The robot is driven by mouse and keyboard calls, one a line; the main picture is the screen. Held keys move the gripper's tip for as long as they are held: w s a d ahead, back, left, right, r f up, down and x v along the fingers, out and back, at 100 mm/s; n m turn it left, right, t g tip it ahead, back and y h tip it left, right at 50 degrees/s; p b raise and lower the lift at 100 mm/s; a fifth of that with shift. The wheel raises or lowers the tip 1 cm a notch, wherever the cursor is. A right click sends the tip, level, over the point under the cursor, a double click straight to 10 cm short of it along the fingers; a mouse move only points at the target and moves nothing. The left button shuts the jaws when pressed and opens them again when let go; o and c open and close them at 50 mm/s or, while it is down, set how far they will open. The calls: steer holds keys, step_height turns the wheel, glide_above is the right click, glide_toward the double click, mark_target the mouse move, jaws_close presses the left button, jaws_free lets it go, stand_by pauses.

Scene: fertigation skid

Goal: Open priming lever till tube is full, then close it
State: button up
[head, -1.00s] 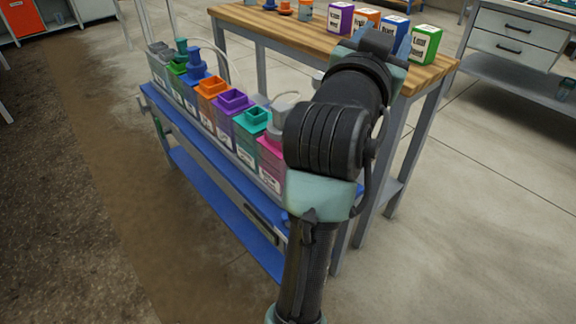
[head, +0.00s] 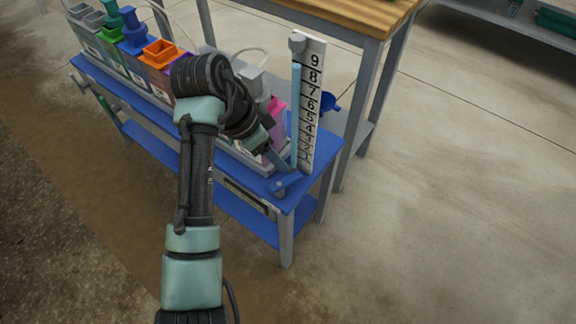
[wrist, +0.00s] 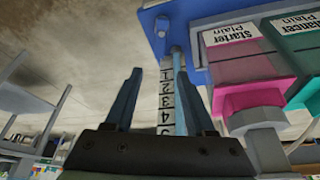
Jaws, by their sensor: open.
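The light-blue tube (head: 295,110) stands upright beside a white numbered scale (head: 312,90) at the near right end of the blue bench. I cannot tell its liquid level. A small blue-grey piece (head: 284,184) at the tube's foot looks like the priming lever; its position is unclear. My gripper (head: 283,166) is low beside the tube, just above that piece. In the wrist view my gripper (wrist: 157,73) is open, its fingers spread in front of the scale (wrist: 166,95) and tube (wrist: 179,100). I cannot tell whether they touch anything.
Coloured containers line the blue bench (head: 290,203), including an orange one (head: 160,52) and a pink one (wrist: 252,80) close to my gripper. A wooden-topped table (head: 345,15) stands behind. A blue funnel-like thing (head: 328,102) shows behind the scale. The floor at right is clear.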

mark_target(294, 176)
steer(key=b+x, duration=0.4)
steer(key=x, duration=0.7)
jaws_close()
steer(key=shift+r, duration=0.1)
